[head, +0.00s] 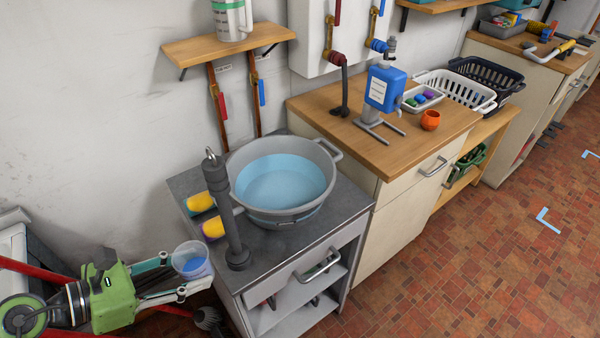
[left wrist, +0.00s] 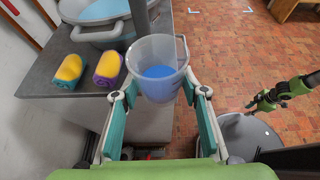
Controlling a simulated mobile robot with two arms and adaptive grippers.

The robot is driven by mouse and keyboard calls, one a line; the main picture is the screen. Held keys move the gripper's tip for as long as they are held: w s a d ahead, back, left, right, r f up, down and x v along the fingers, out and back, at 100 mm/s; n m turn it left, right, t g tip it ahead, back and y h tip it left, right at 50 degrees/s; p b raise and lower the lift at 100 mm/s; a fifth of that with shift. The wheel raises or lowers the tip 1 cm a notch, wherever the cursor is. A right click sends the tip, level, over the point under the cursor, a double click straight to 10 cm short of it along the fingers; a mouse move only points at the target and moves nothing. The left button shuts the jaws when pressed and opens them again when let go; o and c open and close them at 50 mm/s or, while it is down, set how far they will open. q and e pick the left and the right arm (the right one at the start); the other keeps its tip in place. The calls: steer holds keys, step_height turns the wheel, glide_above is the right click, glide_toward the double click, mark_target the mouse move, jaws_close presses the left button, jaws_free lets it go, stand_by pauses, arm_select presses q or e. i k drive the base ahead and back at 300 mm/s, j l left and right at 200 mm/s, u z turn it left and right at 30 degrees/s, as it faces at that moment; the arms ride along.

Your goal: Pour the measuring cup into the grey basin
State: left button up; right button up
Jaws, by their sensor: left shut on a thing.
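The measuring cup (head: 191,257) is clear, with blue liquid inside. It also shows in the left wrist view (left wrist: 158,58), close to upright. My left gripper (head: 187,273) is shut on the cup, one finger on each side of it. The grey basin (head: 333,187) stands on the dark counter, to the right of the cup in the head view and holding light blue water. The cup is in front of and left of the counter, apart from the basin. A green and black part of my right arm (left wrist: 278,95) shows small in the left wrist view; its jaws are unclear.
A dark grey upright tap post (head: 234,215) stands between the cup and the basin. A wooden shelf (head: 215,45) with a canister hangs above. A blue dispenser (head: 384,88) stands on the wooden worktop.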

mark_target(280, 182)
steer(key=l+u, duration=0.1)
steer(key=l, duration=1.75)
steer(key=i+l, duration=0.1)
steer(key=l, duration=0.35)
steer(key=i+l, duration=0.1)
steer(key=l, duration=0.35)
steer(key=i+l, duration=0.15)
steer(key=l, duration=0.3)
